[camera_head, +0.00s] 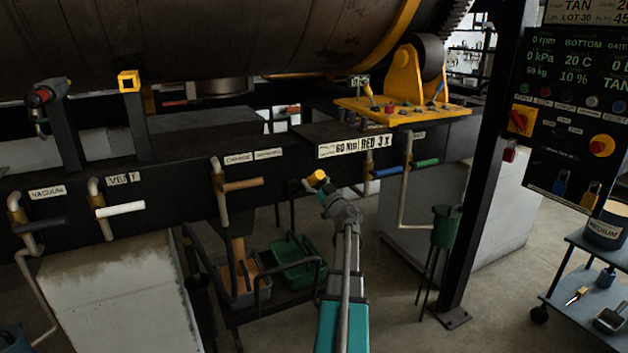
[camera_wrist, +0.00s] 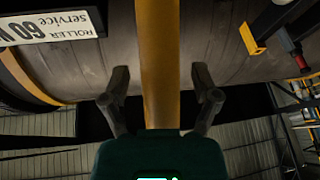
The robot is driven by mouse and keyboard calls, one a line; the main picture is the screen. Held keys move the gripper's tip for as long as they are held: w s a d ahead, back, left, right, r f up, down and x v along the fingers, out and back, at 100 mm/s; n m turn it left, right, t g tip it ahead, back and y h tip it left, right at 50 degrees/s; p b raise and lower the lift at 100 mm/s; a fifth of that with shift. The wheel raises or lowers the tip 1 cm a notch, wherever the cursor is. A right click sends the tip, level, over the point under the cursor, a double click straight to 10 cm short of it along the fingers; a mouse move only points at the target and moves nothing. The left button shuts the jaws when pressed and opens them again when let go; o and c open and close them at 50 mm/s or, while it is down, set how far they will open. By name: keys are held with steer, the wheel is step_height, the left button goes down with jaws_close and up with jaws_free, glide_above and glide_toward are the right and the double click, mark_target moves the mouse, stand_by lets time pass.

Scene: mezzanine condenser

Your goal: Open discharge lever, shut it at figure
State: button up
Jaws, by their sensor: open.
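Several levers line the dark beam in the head view. One has an orange-brown handle (camera_head: 243,184), one a blue handle (camera_head: 387,172) and one a green handle (camera_head: 427,163). I cannot read a discharge label on any of them. My gripper (camera_head: 318,182) is in front of the beam, beside a small yellow piece (camera_head: 316,176). In the wrist view my gripper (camera_wrist: 160,90) is open, and a broad yellow bar (camera_wrist: 158,50) shows between the fingers. I cannot tell whether it is near or part of the drum behind. The display (camera_head: 575,60) reads 59 kg and 10 %.
The drum (camera_head: 200,40) fills the upper left. The vacuum lever (camera_head: 38,226) and white vent lever (camera_head: 120,209) are at left. A green bin (camera_head: 296,258) is below, a dark post (camera_head: 480,160) at right, and a blue cart (camera_head: 590,285) beyond it.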

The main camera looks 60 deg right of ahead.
jaws_close()
steer(key=shift+w+r, duration=0.1)
stand_by(0.3)
